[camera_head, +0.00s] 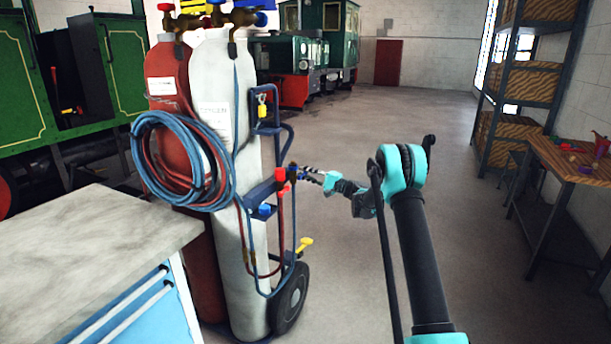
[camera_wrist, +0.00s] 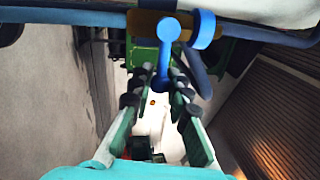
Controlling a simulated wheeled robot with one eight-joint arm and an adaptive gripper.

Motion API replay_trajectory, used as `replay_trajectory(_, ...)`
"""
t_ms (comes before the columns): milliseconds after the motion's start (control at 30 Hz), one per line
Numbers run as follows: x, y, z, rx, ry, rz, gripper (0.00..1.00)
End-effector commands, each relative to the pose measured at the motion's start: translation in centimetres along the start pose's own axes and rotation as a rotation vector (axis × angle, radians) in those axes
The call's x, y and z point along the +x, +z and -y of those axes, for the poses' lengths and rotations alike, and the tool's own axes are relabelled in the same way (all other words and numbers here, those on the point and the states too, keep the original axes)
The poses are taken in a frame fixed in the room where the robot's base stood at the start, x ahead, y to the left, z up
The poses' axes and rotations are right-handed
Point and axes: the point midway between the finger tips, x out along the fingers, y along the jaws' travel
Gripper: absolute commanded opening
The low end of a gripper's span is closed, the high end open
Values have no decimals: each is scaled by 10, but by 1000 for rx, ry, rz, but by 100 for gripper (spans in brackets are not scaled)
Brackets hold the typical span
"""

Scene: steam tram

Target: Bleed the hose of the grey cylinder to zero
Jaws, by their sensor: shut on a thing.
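The pale grey cylinder (camera_head: 218,110) stands on a blue hand cart (camera_head: 264,190), right of the red cylinder (camera_head: 167,75). A brass regulator (camera_head: 236,18) with blue parts sits at its top. A coiled blue hose (camera_head: 228,180) and a dark red one hang on the cylinders' front. A red knob (camera_head: 280,174) and a blue knob (camera_head: 264,210) show on the cart's side. My gripper (camera_head: 299,171) is at the cart's right side, next to the red knob. In the wrist view its fingers (camera_wrist: 159,84) are closed around the stem of a blue lever (camera_wrist: 168,35). The contact is partly hidden.
A grey-topped blue cabinet (camera_head: 100,235) fills the near left. A green locomotive (camera_head: 20,90) stands behind it, another (camera_head: 320,50) at the back. Shelving (camera_head: 515,65) and a wooden workbench (camera_head: 570,165) line the right wall. The floor between cart and bench is clear.

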Motion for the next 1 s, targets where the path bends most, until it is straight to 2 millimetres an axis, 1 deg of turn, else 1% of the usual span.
replay_trajectory(333, 0, 0, 0, -1, 0, 1, 0)
replay_trajectory(367, 0, 0, 0, -1, 0, 1, 20)
replay_trajectory(500, 0, 0, 0, -1, 0, 0, 38)
replay_trajectory(533, 0, 0, 0, -1, 0, 0, 39)
replay_trajectory(833, -2, 0, 0, 0, 0, 0, 39)
replay_trajectory(933, -10, 0, 0, -1, 0, -1, 39)
replay_trajectory(1000, -19, -1, 0, -1, 0, -2, 39)
